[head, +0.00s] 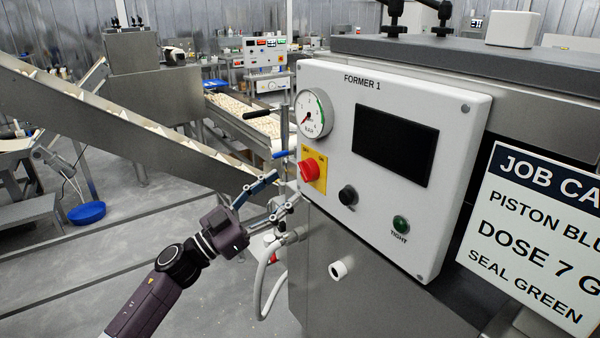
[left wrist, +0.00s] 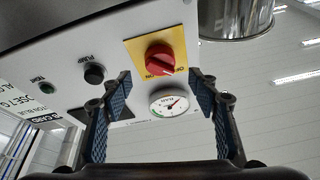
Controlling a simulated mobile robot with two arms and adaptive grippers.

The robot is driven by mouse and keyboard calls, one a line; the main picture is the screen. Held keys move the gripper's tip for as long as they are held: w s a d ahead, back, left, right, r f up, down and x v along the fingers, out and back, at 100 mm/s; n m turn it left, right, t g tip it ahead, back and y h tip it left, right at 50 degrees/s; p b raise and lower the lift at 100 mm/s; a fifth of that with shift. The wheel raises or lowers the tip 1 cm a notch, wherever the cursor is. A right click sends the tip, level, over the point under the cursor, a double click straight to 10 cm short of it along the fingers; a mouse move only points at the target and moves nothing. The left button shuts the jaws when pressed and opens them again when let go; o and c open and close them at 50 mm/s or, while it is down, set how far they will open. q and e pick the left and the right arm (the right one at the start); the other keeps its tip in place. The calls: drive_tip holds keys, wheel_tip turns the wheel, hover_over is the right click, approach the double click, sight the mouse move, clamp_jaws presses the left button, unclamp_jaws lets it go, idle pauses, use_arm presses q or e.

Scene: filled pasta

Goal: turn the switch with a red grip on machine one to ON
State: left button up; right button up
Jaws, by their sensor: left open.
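The switch with a red grip (head: 308,170) sits on a yellow plate (head: 319,184) at the left edge of the white FORMER 1 panel (head: 340,120). My left gripper (head: 286,187) is open and empty, just left of and slightly below the switch. In the left wrist view the red grip (left wrist: 160,60) shows ahead, between and beyond the open fingertips (left wrist: 160,82), apart from them. My right gripper is not in view.
A pressure gauge (head: 313,113) is above the switch. A black knob (head: 348,195), a green lamp (head: 401,224) and a dark screen (head: 395,145) share the panel. A job card (head: 535,230) stands right. A white hose (head: 262,285) hangs below my gripper; a sloped conveyor (head: 120,130) lies left.

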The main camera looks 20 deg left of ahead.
sight(307, 171)
use_arm(q)
drive_tip(key=p+x, duration=0.1)
drive_tip(key=x, duration=0.4)
drive_tip(key=shift+w+d+p, duration=0.2)
drive_tip(key=shift+p, duration=0.1)
drive_tip(key=c, duration=1.2)
drive_tip(key=shift+o, duration=0.2)
